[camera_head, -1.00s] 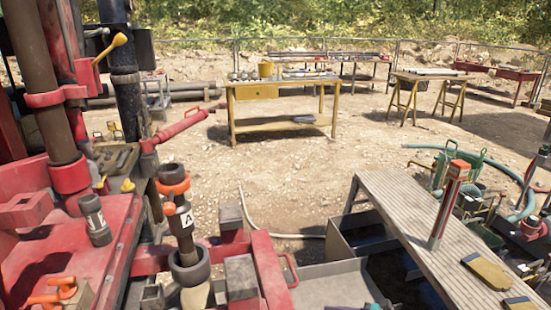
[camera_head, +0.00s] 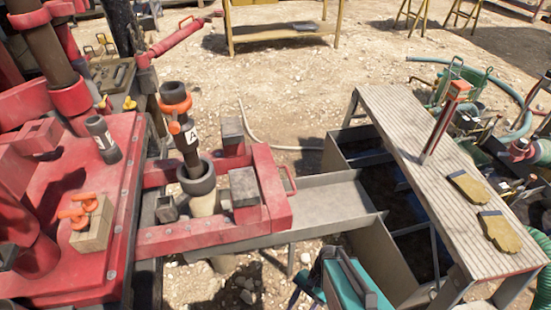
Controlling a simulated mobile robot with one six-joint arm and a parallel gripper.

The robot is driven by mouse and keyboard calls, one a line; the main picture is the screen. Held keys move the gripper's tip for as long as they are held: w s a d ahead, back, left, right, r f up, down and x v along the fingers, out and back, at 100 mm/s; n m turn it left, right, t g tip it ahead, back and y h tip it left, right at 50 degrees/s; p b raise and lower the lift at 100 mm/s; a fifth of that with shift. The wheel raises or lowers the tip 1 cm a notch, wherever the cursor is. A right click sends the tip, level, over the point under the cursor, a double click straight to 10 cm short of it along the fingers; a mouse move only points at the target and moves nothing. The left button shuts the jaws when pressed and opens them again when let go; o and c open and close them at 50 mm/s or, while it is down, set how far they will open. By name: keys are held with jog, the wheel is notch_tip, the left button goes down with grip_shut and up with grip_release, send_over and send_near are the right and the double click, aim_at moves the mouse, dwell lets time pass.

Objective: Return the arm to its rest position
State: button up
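My gripper and arm do not show clearly in this view, so I cannot see whether the gripper is open or shut. The mud tank (camera_head: 372,242) stands right of centre, with an open top and dark compartments. A ribbed grey walkway (camera_head: 405,130) runs along its right side. A grey trough (camera_head: 330,192) leads from the red rig frame (camera_head: 215,235) to the tank. A dark pipe with an orange collar and a label "A" (camera_head: 188,137) stands upright in a dark ring on the rig.
Two yellow gloves (camera_head: 498,231) and a red-topped post (camera_head: 440,120) are on the walkway. A teal object with a dark top (camera_head: 355,285) is at the bottom, partly cut off. A yellow workbench (camera_head: 285,32) stands behind.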

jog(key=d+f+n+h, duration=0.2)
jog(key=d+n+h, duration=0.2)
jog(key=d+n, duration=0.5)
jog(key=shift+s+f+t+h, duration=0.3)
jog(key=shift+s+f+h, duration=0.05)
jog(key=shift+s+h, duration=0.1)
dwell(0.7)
